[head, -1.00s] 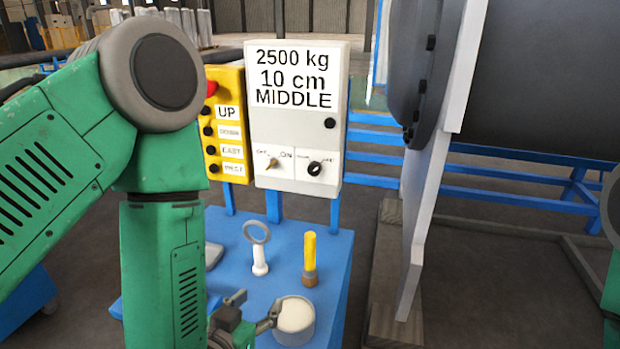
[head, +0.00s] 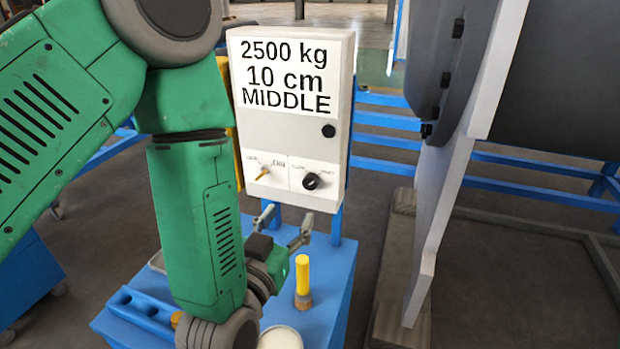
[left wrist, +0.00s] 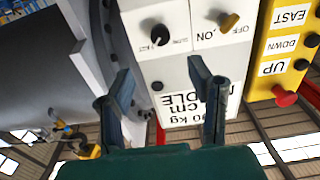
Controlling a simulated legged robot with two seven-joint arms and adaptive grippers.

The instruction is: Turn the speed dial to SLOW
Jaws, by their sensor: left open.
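The speed dial (head: 311,181) is a small black knob at the lower right of the white control box (head: 288,135). Its small label on the left looks like SLOW and the one on the right like FAST. Its pale mark seems to point up and right, though it is tiny. My left gripper (head: 284,224) is open and empty, below the box and apart from the dial. In the left wrist view, which is upside down, the dial (left wrist: 160,36) shows beyond and between the open fingers (left wrist: 160,85). My right gripper is out of view.
An OFF/ON switch (head: 264,172) sits just left of the dial. A yellow button panel (left wrist: 287,45) is beside the box. Below, a blue stand (head: 325,290) holds a yellow-handled tool (head: 302,275) and a white-topped tub (head: 281,338). A pale flange plate (head: 445,215) rises at right.

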